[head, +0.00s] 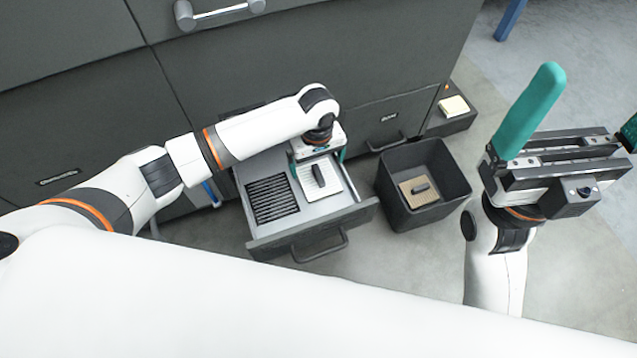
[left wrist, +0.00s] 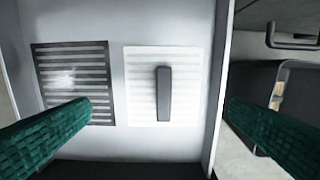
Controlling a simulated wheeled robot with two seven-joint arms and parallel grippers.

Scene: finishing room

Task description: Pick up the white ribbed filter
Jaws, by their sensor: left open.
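The white ribbed filter (head: 312,187) lies flat in the open drawer (head: 240,185), on its right side. In the left wrist view the filter (left wrist: 140,85) shows a dark upright handle bar on its face. My left gripper (head: 318,165) is over the filter, pointing down, and hides part of it in the head view. In the left wrist view its green fingers (left wrist: 160,108) are spread on either side of the filter, with nothing between them. My right gripper (head: 592,100) is raised at the right, its teal fingers wide apart and empty.
A dark slatted filter (head: 271,199) lies in the drawer left of the white one. A dark bin (head: 406,213) with a tan filter (head: 414,196) inside stands right of the drawer. A small dark tray (head: 462,122) holds a pale block (head: 454,106). The cabinet (head: 270,70) rises behind.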

